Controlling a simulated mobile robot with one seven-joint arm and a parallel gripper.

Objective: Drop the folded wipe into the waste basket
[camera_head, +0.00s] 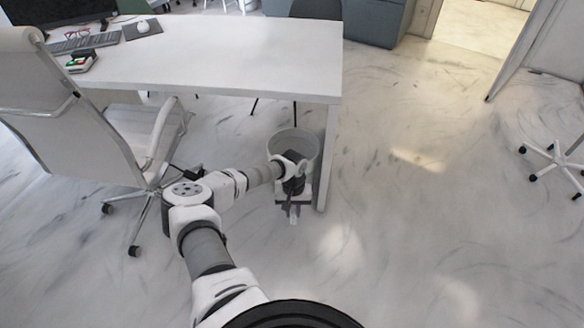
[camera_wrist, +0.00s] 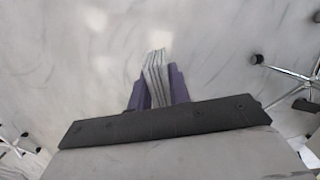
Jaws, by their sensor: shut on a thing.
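My gripper (camera_head: 293,212) is in front of the desk's right end and points down. It is shut on the folded wipe (camera_wrist: 155,72), a pale grey layered piece gripped between the two purple-grey fingers in the wrist view. In the head view only a small pale tip shows at the fingers. The waste basket (camera_head: 306,139) is a light grey open bin on the floor by the desk's right leg. My gripper and wrist are in front of it and hide much of its front. The basket is not clear in the wrist view, where pale floor lies beyond the wipe.
The white desk (camera_head: 230,58) and its right leg panel (camera_head: 328,160) stand beside the basket. A white office chair (camera_head: 85,115) is at the left. Another chair base (camera_head: 556,160) is at the right. The marble floor (camera_head: 420,220) at the right is clear.

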